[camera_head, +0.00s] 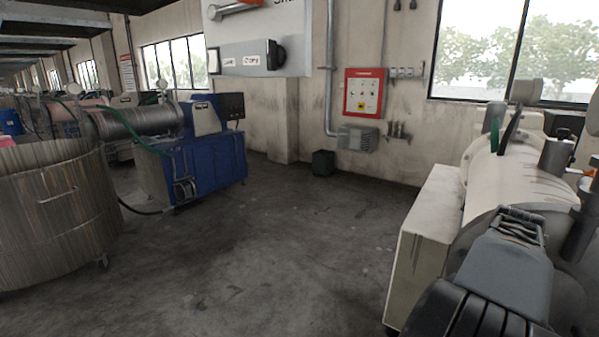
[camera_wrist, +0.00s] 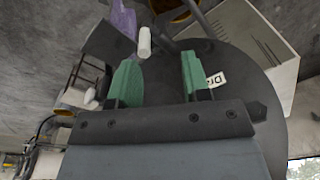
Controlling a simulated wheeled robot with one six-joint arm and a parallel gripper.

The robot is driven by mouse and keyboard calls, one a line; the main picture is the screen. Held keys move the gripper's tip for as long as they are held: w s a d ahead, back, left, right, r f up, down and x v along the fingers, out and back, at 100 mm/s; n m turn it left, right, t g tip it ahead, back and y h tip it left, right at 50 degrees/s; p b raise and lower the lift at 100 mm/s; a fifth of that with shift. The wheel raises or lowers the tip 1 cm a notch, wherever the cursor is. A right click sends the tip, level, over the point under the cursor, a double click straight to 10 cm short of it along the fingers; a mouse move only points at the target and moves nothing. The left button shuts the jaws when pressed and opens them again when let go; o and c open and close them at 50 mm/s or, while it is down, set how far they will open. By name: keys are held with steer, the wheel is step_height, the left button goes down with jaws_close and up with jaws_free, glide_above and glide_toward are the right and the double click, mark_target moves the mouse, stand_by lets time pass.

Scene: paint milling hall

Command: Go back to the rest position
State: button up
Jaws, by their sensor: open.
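My gripper (camera_wrist: 158,60) shows in the wrist view with two green fingers apart and nothing held between them. Beyond the fingers is a dark grey round face (camera_wrist: 235,75) with a partly hidden label that starts "Dr". A small white cylindrical grip (camera_wrist: 145,42) shows close to the left fingertip; I cannot tell whether they touch. In the head view my grey arm reaches in from the lower right, in front of a white milling machine (camera_head: 520,185). I cannot make out my fingers clearly there.
A large metal vat (camera_head: 55,215) on casters stands at left, with a blue machine (camera_head: 210,165) behind it. A red control panel (camera_head: 364,93) hangs on the back wall. A dark bin (camera_head: 323,163) stands below. The middle floor is clear.

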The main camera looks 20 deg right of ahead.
steer(key=w+a+f+n+t, duration=0.15)
steer(key=w+a+n, duration=0.25)
steer(key=a, duration=0.4)
steer(key=w+a+f+n, duration=0.3)
steer(key=w+a+n, duration=0.15)
steer(key=a, duration=0.35)
steer(key=w+a+f+n+t, duration=0.1)
steer(key=w+a+f+n, duration=0.15)
steer(key=a+n, duration=0.4)
steer(key=a+n+y, duration=0.1)
steer(key=a+n, duration=0.2)
steer(key=a, duration=1)
steer(key=shift+a+r, duration=0.35)
steer(key=shift+a, duration=0.05)
steer(key=shift+d+t, duration=0.1)
steer(key=shift+t, duration=0.15)
